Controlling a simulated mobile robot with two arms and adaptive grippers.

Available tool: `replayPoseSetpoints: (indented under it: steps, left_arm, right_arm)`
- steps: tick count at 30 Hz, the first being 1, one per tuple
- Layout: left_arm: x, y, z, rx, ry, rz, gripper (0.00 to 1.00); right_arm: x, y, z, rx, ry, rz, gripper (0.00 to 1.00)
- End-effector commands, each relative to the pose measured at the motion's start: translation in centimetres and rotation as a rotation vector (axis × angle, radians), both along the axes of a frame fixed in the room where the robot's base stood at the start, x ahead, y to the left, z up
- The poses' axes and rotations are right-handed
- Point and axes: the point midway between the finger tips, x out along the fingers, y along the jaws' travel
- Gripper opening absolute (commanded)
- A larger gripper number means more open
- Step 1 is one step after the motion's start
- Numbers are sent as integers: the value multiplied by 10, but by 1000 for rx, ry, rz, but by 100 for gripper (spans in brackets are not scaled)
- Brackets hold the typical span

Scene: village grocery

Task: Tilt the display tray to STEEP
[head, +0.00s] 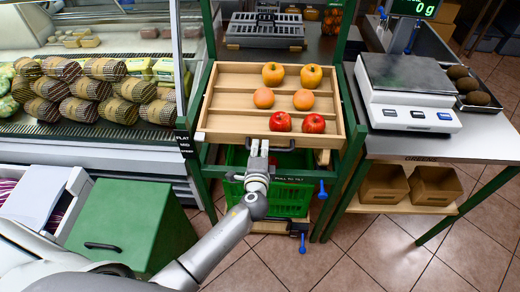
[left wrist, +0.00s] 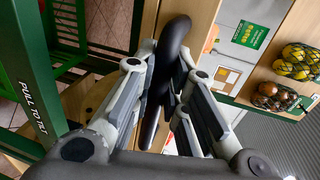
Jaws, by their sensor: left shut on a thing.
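The wooden display tray (head: 231,105) sits in a green frame and holds two yellow-orange fruits, two orange fruits and two red fruits in rows. A dark bar handle (head: 222,140) runs along its front edge. My left gripper (head: 258,150) is at the middle of this handle. In the left wrist view, the fingers of my left gripper (left wrist: 160,95) are shut around the dark handle (left wrist: 172,40). A small label at the tray's left reads FLAT, MID and STEEP (head: 184,143); I see no clear pointer. My right gripper is not in view.
A green crate (head: 285,198) stands below the tray, with blue knobs (head: 322,190) at its right. A scale (head: 408,85) stands on the right table. A green box (head: 130,225) is at left front, near my left arm. A glass-fronted counter (head: 90,130) is behind it.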

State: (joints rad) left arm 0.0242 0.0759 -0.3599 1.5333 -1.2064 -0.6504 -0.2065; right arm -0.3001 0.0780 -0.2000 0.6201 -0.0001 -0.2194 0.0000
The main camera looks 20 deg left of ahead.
Motion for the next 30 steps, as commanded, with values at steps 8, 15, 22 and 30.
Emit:
replayPoseSetpoints:
  steps: [8,15,22,30]
  left_arm:
    - [8,3,-46,-3,3,1,0]
    - [12,3,-53,-5,6,2,0]
    - [11,3,-54,-6,9,1,14]
    - [12,4,-52,-3,5,1,35]
  right_arm:
    - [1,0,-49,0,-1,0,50]
    - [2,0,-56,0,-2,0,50]
    - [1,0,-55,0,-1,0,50]
    - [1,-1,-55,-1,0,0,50]
